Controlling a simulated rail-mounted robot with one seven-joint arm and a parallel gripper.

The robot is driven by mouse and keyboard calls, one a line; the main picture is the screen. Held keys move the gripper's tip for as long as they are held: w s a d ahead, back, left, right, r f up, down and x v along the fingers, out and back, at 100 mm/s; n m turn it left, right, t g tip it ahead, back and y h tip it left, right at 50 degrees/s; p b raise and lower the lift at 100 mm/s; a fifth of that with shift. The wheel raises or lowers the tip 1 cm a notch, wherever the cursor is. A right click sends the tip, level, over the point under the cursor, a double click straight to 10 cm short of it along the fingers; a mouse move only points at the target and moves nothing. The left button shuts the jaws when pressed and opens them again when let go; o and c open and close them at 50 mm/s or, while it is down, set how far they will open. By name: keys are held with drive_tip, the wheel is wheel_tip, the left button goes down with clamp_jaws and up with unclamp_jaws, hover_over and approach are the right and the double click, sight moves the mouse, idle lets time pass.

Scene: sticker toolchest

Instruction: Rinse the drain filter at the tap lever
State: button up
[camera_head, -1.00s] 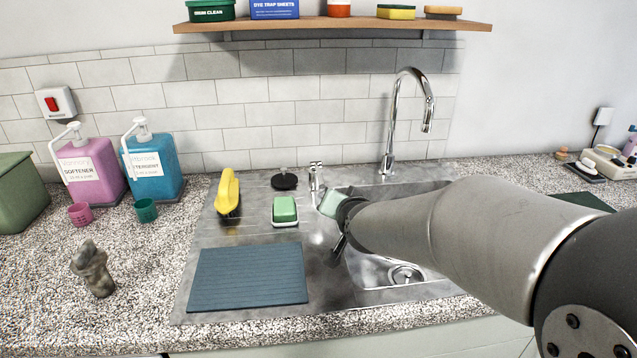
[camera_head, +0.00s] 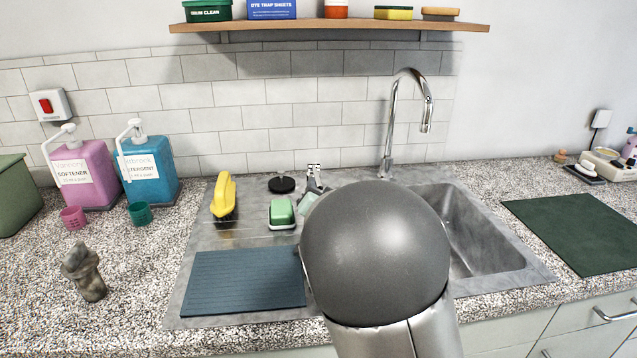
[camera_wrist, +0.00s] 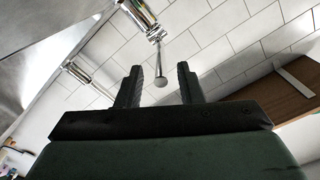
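The tap lever (camera_head: 314,174) is a small chrome fitting at the back of the sink, left of the tall tap (camera_head: 388,140). In the wrist view a thin rod with a ball end, apparently the lever (camera_wrist: 160,82), shows in the gap between my fingers. My gripper (camera_wrist: 158,88) is open and holds nothing; I see no contact with the rod. In the head view my arm hides most of it. A lumpy grey-brown piece (camera_head: 85,272), perhaps the drain filter, stands on the left counter, far from my gripper. No running water is visible.
A yellow brush (camera_head: 223,193), a green sponge (camera_head: 281,212) and a black disc (camera_head: 282,184) sit left of the lever. A blue ribbed mat (camera_head: 243,280) lies in front. The sink basin (camera_head: 475,235) is partly hidden by my arm. A shelf (camera_head: 330,25) hangs above.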

sight(317, 175)
drive_tip(key=shift+w+a+r, duration=0.1)
drive_tip(key=shift+w+r, duration=0.05)
drive_tip(key=shift+w, duration=1.6)
